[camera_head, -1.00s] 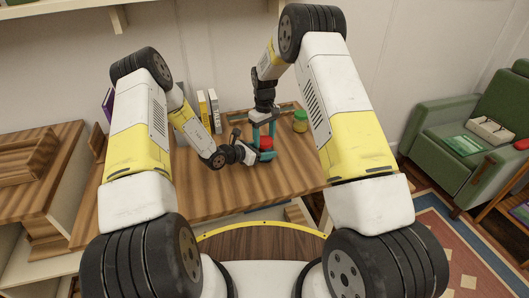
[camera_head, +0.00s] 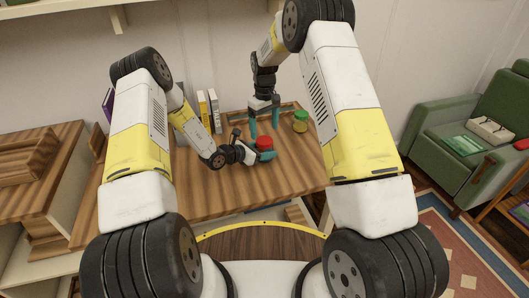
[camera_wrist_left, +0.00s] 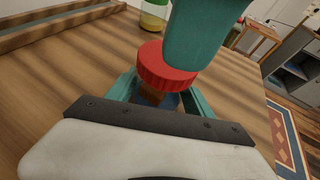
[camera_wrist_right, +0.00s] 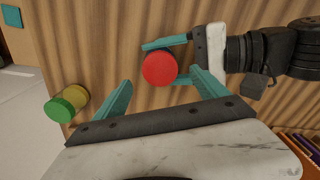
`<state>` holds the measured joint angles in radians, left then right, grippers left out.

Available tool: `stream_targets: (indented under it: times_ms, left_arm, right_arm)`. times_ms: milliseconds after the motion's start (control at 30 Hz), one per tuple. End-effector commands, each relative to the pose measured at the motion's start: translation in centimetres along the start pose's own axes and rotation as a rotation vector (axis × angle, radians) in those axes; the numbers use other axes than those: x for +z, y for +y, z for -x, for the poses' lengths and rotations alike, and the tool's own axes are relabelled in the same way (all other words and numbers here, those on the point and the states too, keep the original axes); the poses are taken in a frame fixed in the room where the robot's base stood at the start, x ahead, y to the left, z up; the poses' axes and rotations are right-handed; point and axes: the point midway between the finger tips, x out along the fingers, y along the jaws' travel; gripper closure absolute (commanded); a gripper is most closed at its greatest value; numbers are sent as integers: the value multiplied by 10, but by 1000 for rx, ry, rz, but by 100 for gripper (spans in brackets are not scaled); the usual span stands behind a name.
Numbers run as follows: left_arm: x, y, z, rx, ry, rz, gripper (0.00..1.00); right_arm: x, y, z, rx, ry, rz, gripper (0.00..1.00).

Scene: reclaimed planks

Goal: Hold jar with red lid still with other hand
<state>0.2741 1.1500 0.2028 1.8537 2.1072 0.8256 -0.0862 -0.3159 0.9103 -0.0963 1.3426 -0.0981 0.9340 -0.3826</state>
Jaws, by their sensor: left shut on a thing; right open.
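The jar with red lid (camera_head: 264,142) stands on the wooden desk, its lid facing up. My left gripper (camera_head: 265,153) is shut on the jar's body from the side, below the lid. In the left wrist view the red lid (camera_wrist_left: 166,66) shows above the fingers, and most of the body is hidden. My right gripper (camera_head: 265,129) points down and is open and empty, apart from the jar. In the right wrist view the red lid (camera_wrist_right: 159,68) appears between its spread fingers. One teal right finger (camera_wrist_left: 205,30) crosses the left wrist view near the lid.
A jar with green lid (camera_head: 300,121) and yellowish contents stands behind and right of the red-lidded jar. Several books (camera_head: 209,110) stand at the desk's back left. The front of the desk (camera_head: 225,195) is clear. A green armchair (camera_head: 450,150) is at the right.

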Motion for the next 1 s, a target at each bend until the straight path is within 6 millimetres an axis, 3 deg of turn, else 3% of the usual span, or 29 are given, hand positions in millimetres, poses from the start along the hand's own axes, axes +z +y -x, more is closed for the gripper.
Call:
stream_targets:
  times_ms: [100, 300, 467, 733, 767, 900, 1000]
  left_arm:
    - [0, 0, 0, 0, 0, 0, 100]
    - [0, 0, 0, 0, -1, 0, 100]
    - [0, 0, 0, 0, -1, 0, 100]
    - [0, 0, 0, 0, -1, 0, 100]
    - [0, 0, 0, 0, -1, 0, 38]
    - [0, 0, 0, 0, -1, 0, 14]
    - [0, 0, 0, 0, 0, 0, 14]
  right_arm:
    - [-1, 0, 28, 1, 4, 0, 17]
    - [0, 0, 60, 0, 2, 0, 17]
    - [0, 0, 71, 0, 1, 0, 17]
    - [0, 0, 72, 0, 0, 0, 17]
    - [0, 0, 72, 0, 0, 0, 17]
    - [0, 0, 72, 0, 0, 0, 17]
    - [0, 0, 72, 0, 0, 0, 17]
